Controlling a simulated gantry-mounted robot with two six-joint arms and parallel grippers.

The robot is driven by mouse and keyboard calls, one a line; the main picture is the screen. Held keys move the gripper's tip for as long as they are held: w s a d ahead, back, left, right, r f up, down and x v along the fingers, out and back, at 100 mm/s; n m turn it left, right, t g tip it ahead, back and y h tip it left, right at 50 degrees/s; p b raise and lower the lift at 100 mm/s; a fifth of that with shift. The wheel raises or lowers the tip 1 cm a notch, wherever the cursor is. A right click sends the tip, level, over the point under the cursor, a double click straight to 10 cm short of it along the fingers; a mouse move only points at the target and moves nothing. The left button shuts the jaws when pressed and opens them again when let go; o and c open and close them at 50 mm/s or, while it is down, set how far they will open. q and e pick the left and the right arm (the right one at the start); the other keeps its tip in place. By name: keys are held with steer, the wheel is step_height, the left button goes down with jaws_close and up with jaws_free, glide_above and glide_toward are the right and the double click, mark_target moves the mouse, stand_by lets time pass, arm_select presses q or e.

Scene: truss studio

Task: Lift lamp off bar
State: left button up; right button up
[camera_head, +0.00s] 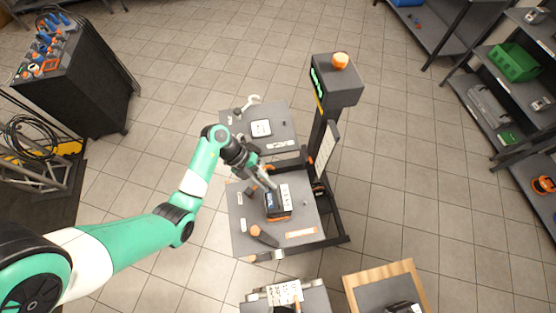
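My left arm reaches in from the left, and its gripper (270,184) points down over a grey work table (238,218). Its fingertips are at the upper edge of a dark box-like device (278,206) with blue, white and orange parts. I cannot tell whether they touch it or whether they are open or shut. No lamp hanging on a bar can be made out clearly. An orange dome light (340,60) sits on a black box atop a dark post (318,132) behind the table. My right gripper is not in view.
An orange-handled tool (264,236) and an orange-and-white strip (300,233) lie on the table. A second grey table (282,122) stands behind. A dark tool cabinet (85,85) is at left, shelves (482,72) at right. A wood-edged table (352,284) is at lower right. Floor between is clear.

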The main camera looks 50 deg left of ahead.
mark_target(277, 193)
arm_select(q)
steer(key=x, duration=0.6)
steer(key=shift+w+f, duration=0.1)
steer(key=shift+f, duration=0.1)
steer(key=shift+c, duration=0.2)
jaws_close()
steer(key=shift+r, duration=0.1)
stand_by(1.0)
